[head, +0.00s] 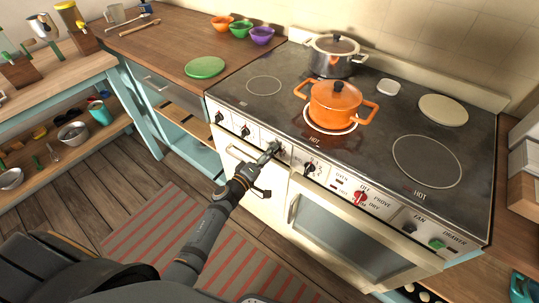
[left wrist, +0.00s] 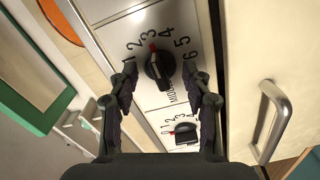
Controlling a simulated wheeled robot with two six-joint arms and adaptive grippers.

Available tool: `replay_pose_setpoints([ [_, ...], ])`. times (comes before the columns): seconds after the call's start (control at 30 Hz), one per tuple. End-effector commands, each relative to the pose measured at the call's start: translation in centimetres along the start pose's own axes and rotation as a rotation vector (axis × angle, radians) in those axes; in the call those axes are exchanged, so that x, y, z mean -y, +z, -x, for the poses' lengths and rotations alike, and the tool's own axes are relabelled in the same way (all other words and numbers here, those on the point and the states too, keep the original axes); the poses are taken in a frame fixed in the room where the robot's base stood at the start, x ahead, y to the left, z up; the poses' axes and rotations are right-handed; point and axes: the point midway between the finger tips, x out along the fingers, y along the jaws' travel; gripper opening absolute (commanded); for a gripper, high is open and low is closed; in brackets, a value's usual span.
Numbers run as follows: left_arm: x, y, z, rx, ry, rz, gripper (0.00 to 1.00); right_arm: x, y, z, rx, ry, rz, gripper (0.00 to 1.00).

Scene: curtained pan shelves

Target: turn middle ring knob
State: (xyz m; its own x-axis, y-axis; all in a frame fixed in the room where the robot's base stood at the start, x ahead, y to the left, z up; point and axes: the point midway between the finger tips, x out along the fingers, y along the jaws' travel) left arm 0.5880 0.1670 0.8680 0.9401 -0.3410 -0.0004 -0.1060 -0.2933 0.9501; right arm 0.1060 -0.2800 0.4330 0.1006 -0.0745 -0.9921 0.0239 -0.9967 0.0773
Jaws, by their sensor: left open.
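The black ring knob (left wrist: 158,68) sits on the cooker's white front panel. Its red mark points up, between the 3 and the 4 on its printed scale. The lettering beside it starts like "MIDD" and is partly hidden. My left gripper (left wrist: 160,78) is open, with one finger on each side of this knob. I cannot tell whether the fingers touch it. In the head view, my left gripper (head: 271,150) reaches the panel and partly covers the knob there. My right gripper is not in view.
A second knob (left wrist: 186,134) is close by on the panel. Another black knob (head: 309,168) is to the right in the head view, then a red one (head: 361,197). An orange pot (head: 335,105) and a steel pot (head: 333,57) stand on the hob. Door handles project below.

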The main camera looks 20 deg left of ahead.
Motion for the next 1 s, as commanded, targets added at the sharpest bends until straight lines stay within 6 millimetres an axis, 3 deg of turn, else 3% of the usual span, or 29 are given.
replay_pose_setpoints([
  [1.0,0.0,0.0,2.3,0.001,0.000,0.001,0.49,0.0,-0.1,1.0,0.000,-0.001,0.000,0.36],
])
